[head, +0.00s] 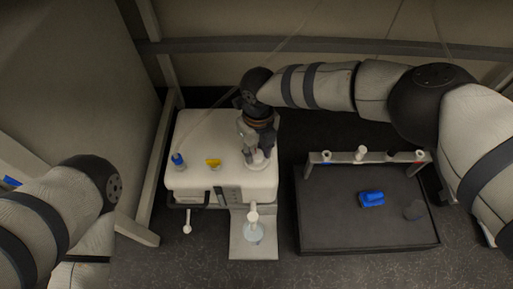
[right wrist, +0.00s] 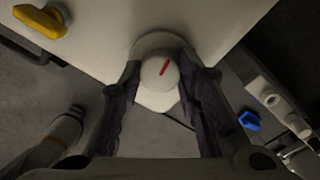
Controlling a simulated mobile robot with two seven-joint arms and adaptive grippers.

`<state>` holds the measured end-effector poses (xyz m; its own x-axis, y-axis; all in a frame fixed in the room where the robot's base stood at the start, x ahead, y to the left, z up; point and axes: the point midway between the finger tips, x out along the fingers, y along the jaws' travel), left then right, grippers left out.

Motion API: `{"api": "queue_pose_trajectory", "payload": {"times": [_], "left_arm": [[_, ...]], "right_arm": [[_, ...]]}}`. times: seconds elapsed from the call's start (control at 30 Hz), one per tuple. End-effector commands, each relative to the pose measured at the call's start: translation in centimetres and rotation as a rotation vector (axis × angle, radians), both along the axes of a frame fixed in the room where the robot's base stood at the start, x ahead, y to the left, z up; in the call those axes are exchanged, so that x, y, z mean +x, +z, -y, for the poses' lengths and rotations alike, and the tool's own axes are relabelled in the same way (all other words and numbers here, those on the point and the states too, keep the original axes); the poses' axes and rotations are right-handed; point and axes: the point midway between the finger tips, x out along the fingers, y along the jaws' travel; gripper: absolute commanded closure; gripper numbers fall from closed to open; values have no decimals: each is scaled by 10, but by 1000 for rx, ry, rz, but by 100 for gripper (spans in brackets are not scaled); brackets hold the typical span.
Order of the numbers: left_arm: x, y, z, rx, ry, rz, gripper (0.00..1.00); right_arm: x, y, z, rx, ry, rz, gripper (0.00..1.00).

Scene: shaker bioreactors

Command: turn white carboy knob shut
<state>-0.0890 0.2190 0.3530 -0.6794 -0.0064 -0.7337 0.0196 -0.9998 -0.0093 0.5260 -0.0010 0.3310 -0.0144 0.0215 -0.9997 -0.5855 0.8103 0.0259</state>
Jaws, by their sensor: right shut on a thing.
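The white knob (right wrist: 158,75) is round with a red line on its top, tilted in the right wrist view. It sits on a pale round base on the white box-shaped body (head: 205,130). My right gripper (right wrist: 160,88) is shut on the knob, one dark finger pad on each side. In the head view my right gripper (head: 257,155) points down at the right part of the white top and hides most of the knob. My left arm shows at the left, but its gripper is out of view.
A blue knob (head: 177,160) and a yellow knob (head: 213,163) stand left on the same top.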

Motion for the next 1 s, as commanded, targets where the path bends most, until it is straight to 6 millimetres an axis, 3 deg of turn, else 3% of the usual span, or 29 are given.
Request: {"api": "queue_pose_trajectory", "payload": {"times": [0.4, 0.93, 0.97, 1.0], "left_arm": [[3, 4, 0, 0, 1, 12, 25], [3, 4, 0, 0, 1, 12, 25], [3, 4, 0, 0, 1, 12, 25], [3, 4, 0, 0, 1, 12, 25]], "right_arm": [[-2, -2, 1, -2, -153, -2, 97], [-1, -3, 1, -2, -170, -3, 97], [-1, -3, 1, -2, -170, -3, 63], [-1, -3, 1, -2, -170, -3, 54]]}}
